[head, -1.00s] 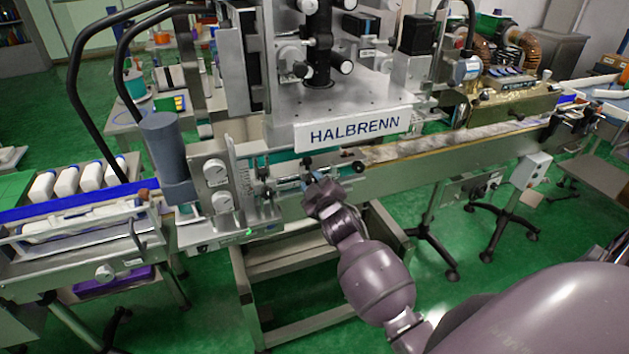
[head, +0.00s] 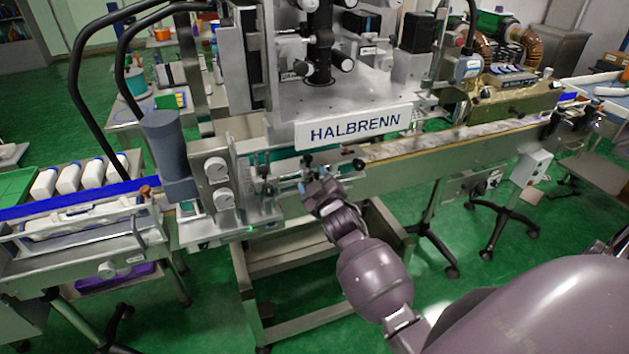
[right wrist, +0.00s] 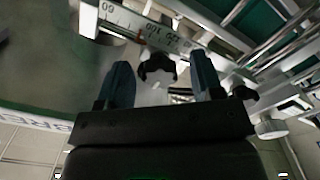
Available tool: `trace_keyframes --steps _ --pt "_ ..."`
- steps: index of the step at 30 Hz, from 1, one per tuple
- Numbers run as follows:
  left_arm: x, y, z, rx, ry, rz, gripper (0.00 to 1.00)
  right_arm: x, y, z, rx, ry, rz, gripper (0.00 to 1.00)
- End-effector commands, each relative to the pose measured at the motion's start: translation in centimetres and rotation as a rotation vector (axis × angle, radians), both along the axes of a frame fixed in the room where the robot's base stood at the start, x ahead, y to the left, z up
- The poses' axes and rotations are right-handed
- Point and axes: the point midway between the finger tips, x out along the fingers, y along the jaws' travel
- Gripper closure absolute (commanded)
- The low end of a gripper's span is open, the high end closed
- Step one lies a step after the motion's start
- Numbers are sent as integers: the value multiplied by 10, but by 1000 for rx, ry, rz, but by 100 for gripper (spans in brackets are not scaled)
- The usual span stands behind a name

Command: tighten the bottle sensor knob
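In the right wrist view a black lobed knob (right wrist: 157,68) sits below a metal scale strip (right wrist: 150,30) with partly legible lettering; I take it as the bottle sensor knob. My right gripper (right wrist: 160,62) is open, one blue finger on each side of the knob, with visible gaps. In the head view my right gripper (head: 314,184) is at the front of the machine below the HALBRENN plate (head: 353,128). It hides the knob there. My left gripper is not in view.
Another dark knob (right wrist: 244,93) is just right of the right finger in the wrist view. In the head view a black knob (head: 358,164) sticks out right of the gripper. The conveyor (head: 450,150) runs right.

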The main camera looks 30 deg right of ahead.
Motion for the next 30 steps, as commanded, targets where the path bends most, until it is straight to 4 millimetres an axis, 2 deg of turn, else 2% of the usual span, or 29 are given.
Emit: trace_keyframes --steps 7,11,24,30 --pt "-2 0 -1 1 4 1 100 0 0 0 -1 -1 1 40" --pt "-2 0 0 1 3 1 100 -7 2 0 -1 0 0 40" --pt "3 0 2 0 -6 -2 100 -77 18 -1 0 1 0 40" --pt "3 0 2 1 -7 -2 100 -98 24 0 -1 0 0 40"
